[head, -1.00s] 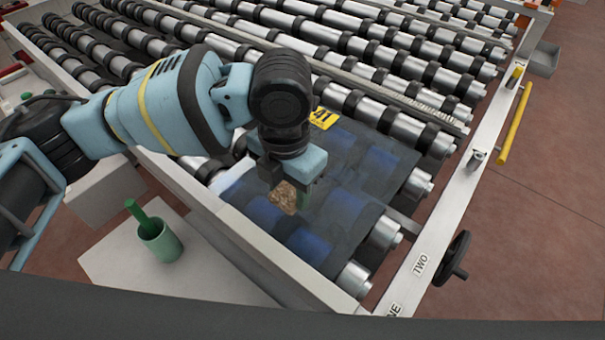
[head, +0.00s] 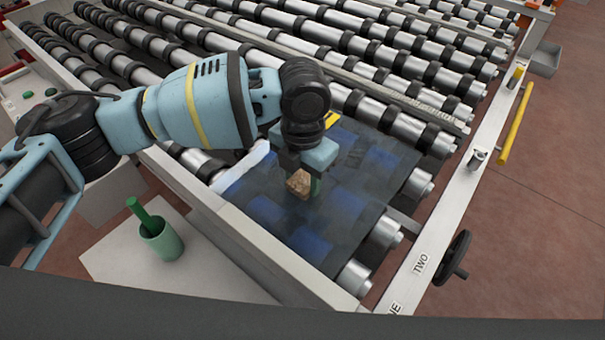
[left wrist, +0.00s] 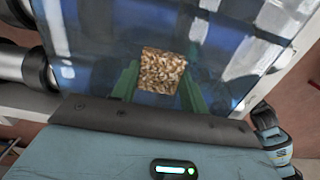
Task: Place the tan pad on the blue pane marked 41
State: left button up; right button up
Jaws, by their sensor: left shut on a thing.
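The tan pad (head: 299,184) is a small speckled block. My left gripper (head: 307,186) is shut on the pad and holds it over the middle of the blue pane (head: 335,215). In the left wrist view the pad (left wrist: 162,71) sits between the green fingertips (left wrist: 160,88), with the pane (left wrist: 100,40) behind it. I cannot tell whether the pad touches the pane. The yellow tag (head: 331,119) at the pane's far edge is mostly hidden by my left wrist. My right gripper is not in view.
The pane lies on a conveyor of rollers with black rings (head: 405,125). A white frame rail (head: 440,215) with a black handwheel (head: 452,258) runs along the right. A green cup (head: 161,243) stands on a white surface at the lower left.

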aim_at(303, 181)
pick_arm(q)
jog(key=shift+f, duration=0.2)
jog(key=o, duration=1)
jog(key=shift+c, duration=0.2)
notch_tip(303, 181, up, 12)
jog(key=shift+r, duration=0.25)
